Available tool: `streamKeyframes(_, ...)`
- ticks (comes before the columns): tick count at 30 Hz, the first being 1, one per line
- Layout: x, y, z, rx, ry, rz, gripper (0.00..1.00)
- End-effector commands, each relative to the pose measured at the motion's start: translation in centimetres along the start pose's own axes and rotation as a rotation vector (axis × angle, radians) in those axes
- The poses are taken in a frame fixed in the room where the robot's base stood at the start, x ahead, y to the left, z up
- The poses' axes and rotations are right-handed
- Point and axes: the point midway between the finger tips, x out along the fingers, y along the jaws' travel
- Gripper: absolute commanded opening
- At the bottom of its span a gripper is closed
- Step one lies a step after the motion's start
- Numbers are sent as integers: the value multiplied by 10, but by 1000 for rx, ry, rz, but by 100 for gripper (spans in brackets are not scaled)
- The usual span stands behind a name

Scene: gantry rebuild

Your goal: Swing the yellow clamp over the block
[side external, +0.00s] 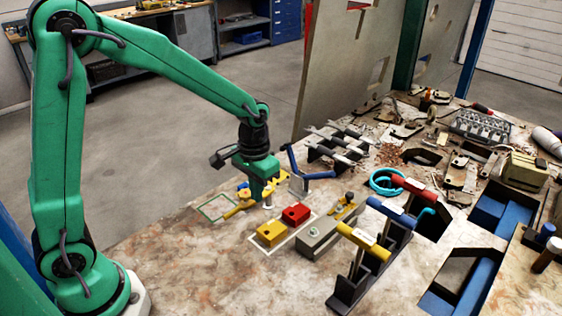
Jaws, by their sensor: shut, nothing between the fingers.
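My gripper (267,203) points down at the left middle of the table, its fingers shut with nothing between them. A yellow clamp-like bar (238,210) lies at the left beside the fingertips; I cannot tell whether they touch. A long grey block (318,237) lies to the right, with another small yellow clamp-like part (345,207) at its far end. A yellow block (271,233) and a red block (296,214) sit side by side in a white outline in front of the gripper. The gripper partly hides what is behind it.
A green outlined square (217,207) is empty at the left. A blue bent handle (312,175) stands close right of the gripper. A dark rack (370,272) with yellow, blue and red handles stands at the right. The front left tabletop is clear.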

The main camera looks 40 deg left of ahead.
Motion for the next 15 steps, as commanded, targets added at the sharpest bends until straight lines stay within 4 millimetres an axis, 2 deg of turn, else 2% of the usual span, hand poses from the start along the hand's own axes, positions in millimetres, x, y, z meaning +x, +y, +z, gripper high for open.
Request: streamKeyframes(15, 18, 0, 0, 0, 0, 0, 0)
